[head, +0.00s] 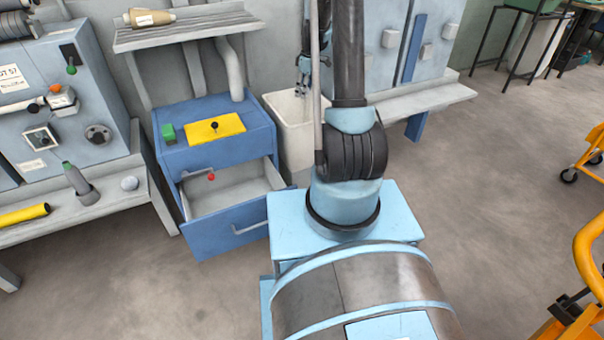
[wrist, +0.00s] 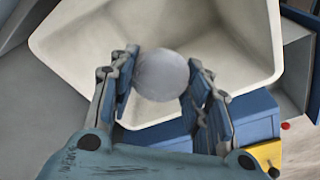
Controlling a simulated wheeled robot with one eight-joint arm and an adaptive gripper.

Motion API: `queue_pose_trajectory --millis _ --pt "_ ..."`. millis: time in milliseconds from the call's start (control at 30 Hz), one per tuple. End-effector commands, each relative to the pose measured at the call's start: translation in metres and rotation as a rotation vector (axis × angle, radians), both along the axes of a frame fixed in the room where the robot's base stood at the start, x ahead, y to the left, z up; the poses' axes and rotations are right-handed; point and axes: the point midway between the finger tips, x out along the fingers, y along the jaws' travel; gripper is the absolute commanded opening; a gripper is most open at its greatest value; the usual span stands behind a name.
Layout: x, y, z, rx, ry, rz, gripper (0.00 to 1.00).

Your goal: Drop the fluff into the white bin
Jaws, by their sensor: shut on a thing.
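The fluff is a pale grey, round ball (wrist: 162,76), held between the two fingers of my gripper (wrist: 161,80) in the wrist view. The white bin (wrist: 75,65) lies behind and below it, its wide square mouth facing the camera, and the ball shows against the inside of the bin. In the head view the white bin (head: 294,140) stands on the floor right of the blue cabinet, and my gripper (head: 302,88) is above its opening. My arm hides the bin's right part. The fluff cannot be made out in the head view.
The blue cabinet (head: 208,152) has an open, empty-looking drawer (head: 225,228) and a yellow plate (head: 215,128) on top. A shelf with a spool (head: 150,17) is above the cabinet.

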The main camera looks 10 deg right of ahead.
Motion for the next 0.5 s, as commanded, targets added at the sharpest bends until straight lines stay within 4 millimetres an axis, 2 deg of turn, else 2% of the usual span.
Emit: queue_pose_trajectory --millis 300,500 --pt "0.0 0.0 -0.034 0.0 0.0 -0.002 0.32" --pt "0.0 0.0 -0.047 -0.001 0.001 -0.002 0.32"
